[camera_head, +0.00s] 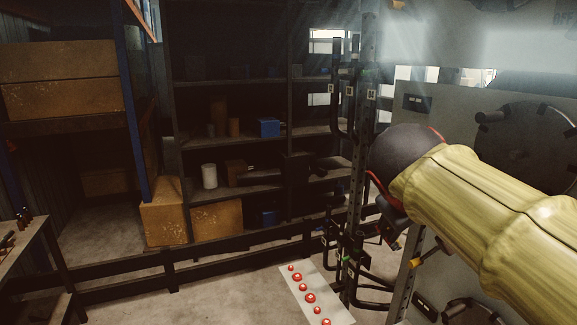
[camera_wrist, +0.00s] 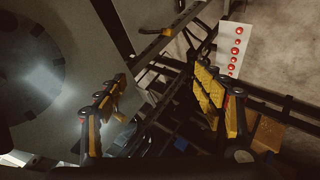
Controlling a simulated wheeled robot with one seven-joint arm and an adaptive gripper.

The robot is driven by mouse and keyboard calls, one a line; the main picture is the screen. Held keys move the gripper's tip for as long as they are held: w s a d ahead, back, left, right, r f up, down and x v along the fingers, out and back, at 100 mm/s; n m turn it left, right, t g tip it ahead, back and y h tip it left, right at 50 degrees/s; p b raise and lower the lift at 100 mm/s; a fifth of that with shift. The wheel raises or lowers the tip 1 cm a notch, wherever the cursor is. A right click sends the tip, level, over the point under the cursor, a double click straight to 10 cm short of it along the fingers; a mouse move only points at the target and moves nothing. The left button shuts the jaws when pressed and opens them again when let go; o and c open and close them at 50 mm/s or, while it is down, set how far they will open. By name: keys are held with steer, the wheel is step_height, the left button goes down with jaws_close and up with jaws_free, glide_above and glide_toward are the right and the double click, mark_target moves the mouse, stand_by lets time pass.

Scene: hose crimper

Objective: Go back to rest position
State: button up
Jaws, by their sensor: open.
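My gripper (camera_wrist: 160,115) is open and empty in the wrist view, its two yellow-padded fingers spread wide apart. A dark frame with hoses shows behind the gap between them. In the head view my arm, in a yellow sleeve, reaches in from the right edge. The end of the arm is by the black rack of hoses (camera_head: 345,90), and my gripper's fingers are mostly hidden there. The large grey crimper machine (camera_head: 440,120) stands behind my arm at the right, with a round dark part on its face.
A white panel with several red buttons (camera_head: 308,296) stands low in front; it also shows in the wrist view (camera_wrist: 232,45). Dark shelves (camera_head: 240,190) with boxes stand at the back behind a low black rail (camera_head: 200,270). A workbench (camera_head: 22,245) is at the left edge.

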steer(key=s+a+f+m+g+y, duration=0.1)
steer(key=s+a+f+m+y, duration=0.1)
steer(key=s+f, duration=0.8)
steer(key=s+a+f+m+g+y+b, duration=0.1)
steer(key=s+a+f+m+y, duration=0.1)
steer(key=s+f, duration=0.8)
step_height(320, 180, down, 5)
steer(key=shift+s+a+f+y, duration=0.15)
steer(key=shift+s+a+y, duration=0.1)
steer(key=shift+a+y, duration=0.35)
steer(key=shift+d, duration=0.15)
